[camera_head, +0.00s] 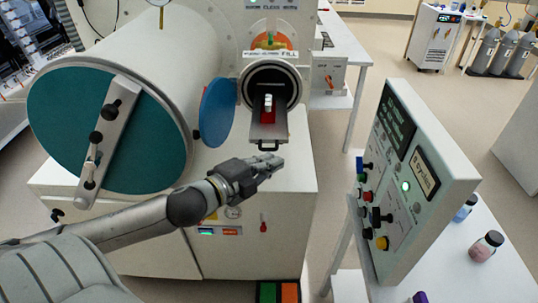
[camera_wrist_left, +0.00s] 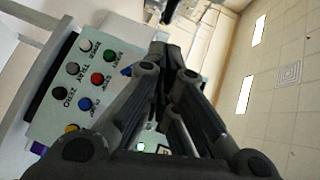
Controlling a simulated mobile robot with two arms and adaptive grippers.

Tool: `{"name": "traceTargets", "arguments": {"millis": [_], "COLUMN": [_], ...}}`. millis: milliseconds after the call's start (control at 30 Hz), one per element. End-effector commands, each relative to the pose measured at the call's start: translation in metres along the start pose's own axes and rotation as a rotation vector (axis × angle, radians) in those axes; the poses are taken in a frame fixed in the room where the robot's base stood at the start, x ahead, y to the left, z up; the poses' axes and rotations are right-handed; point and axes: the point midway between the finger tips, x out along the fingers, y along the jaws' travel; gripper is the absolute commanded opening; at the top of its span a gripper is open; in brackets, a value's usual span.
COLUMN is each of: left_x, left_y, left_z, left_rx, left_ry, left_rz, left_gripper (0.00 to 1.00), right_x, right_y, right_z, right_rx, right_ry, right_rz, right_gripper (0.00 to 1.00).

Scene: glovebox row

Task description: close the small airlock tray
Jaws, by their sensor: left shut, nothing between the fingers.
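The small airlock tray (camera_head: 268,131) sticks out of the round small airlock opening (camera_head: 271,84) toward the front, with a dark handle (camera_head: 268,149) at its front end. A small white item (camera_head: 268,102) stands on a red patch on the tray. The blue round airlock door (camera_head: 217,112) hangs open to the left. My left gripper (camera_head: 279,164) is shut and empty, just in front of and below the tray handle, seemingly apart from it. In the left wrist view, its fingers (camera_wrist_left: 170,55) are together. My right gripper is in neither view.
A large cylinder with a teal round door (camera_head: 110,130) stands on the left. A control panel (camera_head: 400,180) with coloured buttons stands on the right, and the left wrist view shows it too (camera_wrist_left: 80,85). Bottles (camera_head: 486,246) stand on a white table behind it. Floor shows between cabinet and panel.

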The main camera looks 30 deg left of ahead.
Motion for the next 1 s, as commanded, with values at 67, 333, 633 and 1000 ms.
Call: {"name": "traceTargets", "arguments": {"millis": [67, 333, 633, 1000], "left_x": [0.007, 0.018, 0.018, 0.050], "left_y": [-0.003, -0.001, 0.000, -0.013], "left_z": [0.007, 0.017, 0.018, 0.047], "left_rx": [0.000, -0.001, -0.001, 0.003], "left_ry": [0.000, 0.002, 0.002, 0.000], "left_rz": [-0.001, 0.000, 0.000, -0.003], "left_gripper": [0.00, 0.00, 0.00, 0.00], "right_x": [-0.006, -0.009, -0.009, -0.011], "right_y": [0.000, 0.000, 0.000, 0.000], "right_z": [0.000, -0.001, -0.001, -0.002], "right_rx": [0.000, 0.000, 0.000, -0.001], "right_ry": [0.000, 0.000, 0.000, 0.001], "right_rz": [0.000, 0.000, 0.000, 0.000], "right_gripper": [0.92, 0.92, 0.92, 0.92]}}
